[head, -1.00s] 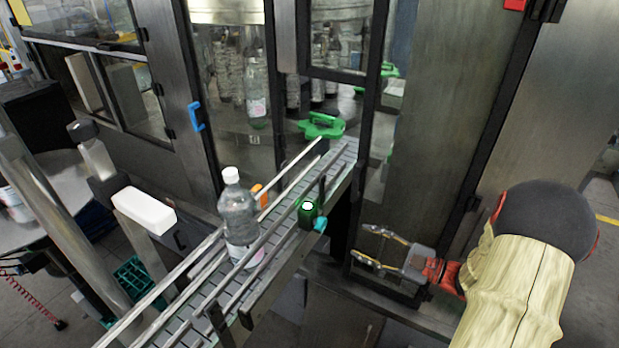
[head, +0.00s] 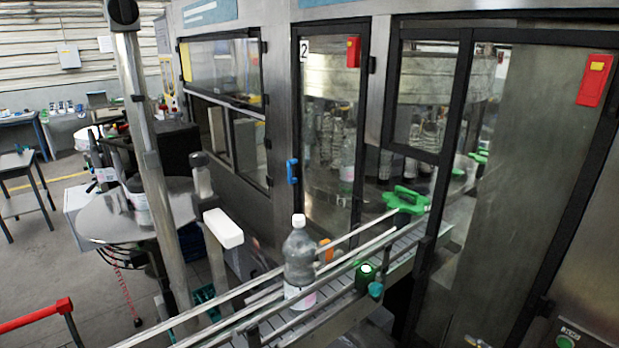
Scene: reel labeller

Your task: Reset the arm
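Only a small yellowish tip, which looks like part of my gripper (head: 478,342), shows at the bottom edge of the head view, right of the conveyor. The rest of my gripper and arm is out of the picture. I cannot see both fingers or anything held between them. The tip appears apart from the conveyor and the bottle, in front of the machine's lower panels.
A clear bottle (head: 299,262) with a white cap stands upright on the conveyor (head: 330,308) between guide rails. A green star-shaped part (head: 406,200) is at the machine's entry. Glass doors (head: 328,130) are behind. A metal post (head: 150,170) stands left.

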